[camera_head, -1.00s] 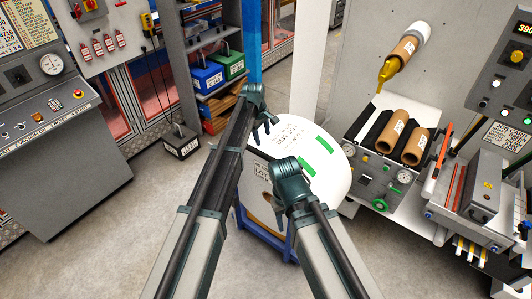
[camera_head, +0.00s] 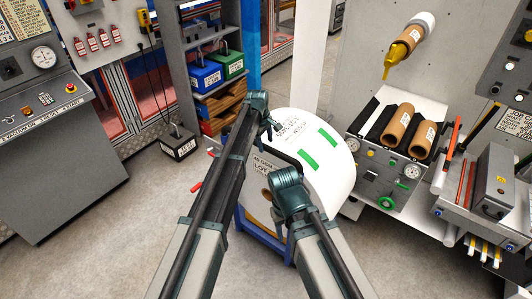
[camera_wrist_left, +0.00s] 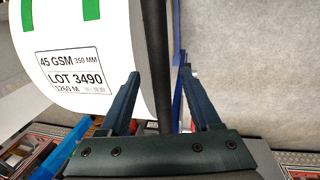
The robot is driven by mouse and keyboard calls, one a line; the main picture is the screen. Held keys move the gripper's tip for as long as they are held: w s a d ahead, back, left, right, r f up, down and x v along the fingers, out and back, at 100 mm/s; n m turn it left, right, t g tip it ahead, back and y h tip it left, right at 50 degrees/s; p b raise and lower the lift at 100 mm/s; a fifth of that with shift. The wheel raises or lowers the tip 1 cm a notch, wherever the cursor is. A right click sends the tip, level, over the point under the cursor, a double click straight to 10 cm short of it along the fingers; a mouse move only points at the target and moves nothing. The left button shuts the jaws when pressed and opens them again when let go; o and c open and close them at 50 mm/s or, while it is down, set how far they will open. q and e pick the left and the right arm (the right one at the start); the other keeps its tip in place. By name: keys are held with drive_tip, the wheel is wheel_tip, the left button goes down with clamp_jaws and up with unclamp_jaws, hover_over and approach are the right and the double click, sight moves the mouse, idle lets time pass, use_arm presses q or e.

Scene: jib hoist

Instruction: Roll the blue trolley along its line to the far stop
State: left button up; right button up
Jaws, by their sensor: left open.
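A blue frame (camera_head: 262,233), which looks like the trolley, stands on the floor under a large white paper roll (camera_head: 336,172). Much of it is hidden by the roll and my arms. In the left wrist view the roll's printed label (camera_wrist_left: 74,71) is at the left, and blue frame parts (camera_wrist_left: 177,95) show behind the fingers. My left gripper (camera_head: 268,124) is at the roll's back left edge. In its wrist view the gripper (camera_wrist_left: 160,100) is open, with a dark bar (camera_wrist_left: 156,50) between its fingers. My right gripper (camera_head: 292,214) is in front of the roll; its jaws are unclear.
A grey control desk (camera_head: 55,150) is at the left, and shelves with blue (camera_head: 206,75) and green boxes stand behind. A black-and-grey block (camera_head: 179,143) sits on the floor. A machine with brown tubes (camera_head: 397,128) is at the right. The floor at front left is clear.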

use_arm(q)
drive_tip(key=shift+w+d+f+b, duration=0.1)
drive_tip(key=shift+f+b, duration=0.2)
drive_tip(key=shift+f, duration=0.25)
drive_tip(key=shift+w+d+f+b, duration=0.1)
drive_tip(key=shift+f+b, duration=0.2)
drive_tip(key=shift+f, duration=0.2)
clamp_jaws()
idle(0.7)
